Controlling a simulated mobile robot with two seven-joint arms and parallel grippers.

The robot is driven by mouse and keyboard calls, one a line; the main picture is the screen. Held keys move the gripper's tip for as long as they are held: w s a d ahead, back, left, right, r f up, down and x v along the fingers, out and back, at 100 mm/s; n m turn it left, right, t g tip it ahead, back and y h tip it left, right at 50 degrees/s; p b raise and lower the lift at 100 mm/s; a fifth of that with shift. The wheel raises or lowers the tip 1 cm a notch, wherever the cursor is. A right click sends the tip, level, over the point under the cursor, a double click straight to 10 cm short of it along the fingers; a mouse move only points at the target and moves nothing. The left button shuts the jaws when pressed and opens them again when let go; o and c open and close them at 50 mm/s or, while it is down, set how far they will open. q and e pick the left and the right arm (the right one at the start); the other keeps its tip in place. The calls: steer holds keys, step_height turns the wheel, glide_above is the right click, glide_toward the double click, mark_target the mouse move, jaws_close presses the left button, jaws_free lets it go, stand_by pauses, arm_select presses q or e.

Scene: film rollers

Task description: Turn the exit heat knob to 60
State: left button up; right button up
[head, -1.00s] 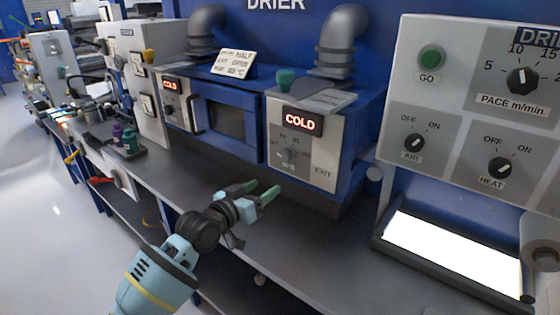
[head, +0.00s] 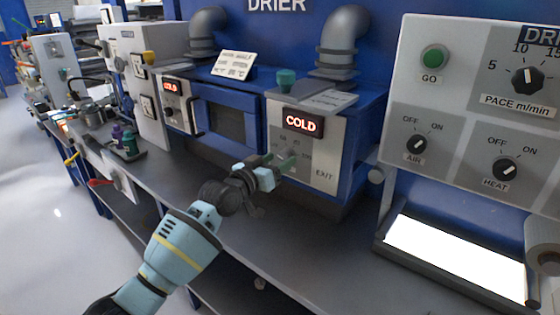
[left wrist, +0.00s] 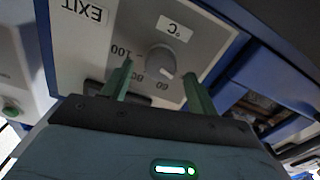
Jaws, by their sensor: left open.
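The exit heat knob (left wrist: 161,60) is a small round grey knob on the white EXIT panel (head: 325,152), under a red COLD display (head: 303,123). In the left wrist view the panel appears upside down, with 60, 80 and 100 marks around the knob. The knob's pointer direction is not clear. My left gripper (head: 283,160) is open in front of the panel, with its green fingers covering the knob in the head view. In the left wrist view its fingertips (left wrist: 159,72) are on either side of the knob; I cannot tell whether they touch it. My right gripper is not in view.
A green-topped knob (head: 286,80) and grey ducts (head: 340,42) rise from the blue drier. A control panel (head: 470,110) and a bright light tray (head: 455,255) are to the right. The grey bench (head: 270,230) in front of the drier is mostly clear.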

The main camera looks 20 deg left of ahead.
arm_select(q)
steer(key=shift+w+d, duration=0.25)
steer(key=shift+w, duration=0.4)
steer(key=c, duration=1)
